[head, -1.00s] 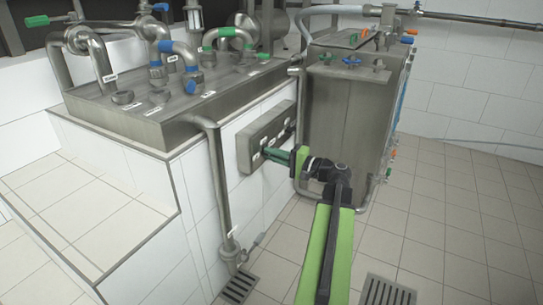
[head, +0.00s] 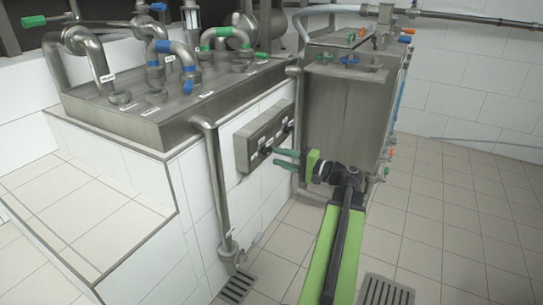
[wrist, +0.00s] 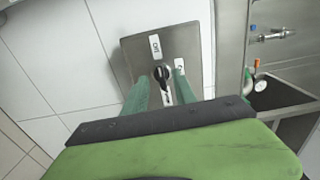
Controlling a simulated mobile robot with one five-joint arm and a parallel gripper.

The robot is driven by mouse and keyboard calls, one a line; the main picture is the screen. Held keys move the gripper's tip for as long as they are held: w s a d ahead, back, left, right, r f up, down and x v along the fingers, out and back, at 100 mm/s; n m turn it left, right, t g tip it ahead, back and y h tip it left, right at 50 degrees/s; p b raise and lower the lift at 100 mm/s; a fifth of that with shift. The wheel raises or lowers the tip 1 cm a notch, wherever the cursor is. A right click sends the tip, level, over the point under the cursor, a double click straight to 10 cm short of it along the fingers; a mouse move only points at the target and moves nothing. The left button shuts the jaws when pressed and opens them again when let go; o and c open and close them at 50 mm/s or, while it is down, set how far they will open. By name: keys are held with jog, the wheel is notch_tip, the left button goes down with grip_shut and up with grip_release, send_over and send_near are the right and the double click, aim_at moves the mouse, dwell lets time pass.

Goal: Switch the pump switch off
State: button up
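The pump switch is a black rotary knob (wrist: 161,73) on a grey metal control box (head: 258,135) fixed to the white tiled wall.
A vertical steel pipe (head: 218,190) runs down the wall left of the box. A steel tank unit (head: 345,115) stands close on the right. Pipes and valves (head: 185,60) sit on the steel top above. The tiled floor (head: 460,230) at the right is open.

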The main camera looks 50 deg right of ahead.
jog(key=v, duration=1.3)
jog(key=shift+s+f, duration=0.1)
jog(key=shift+s, duration=0.05)
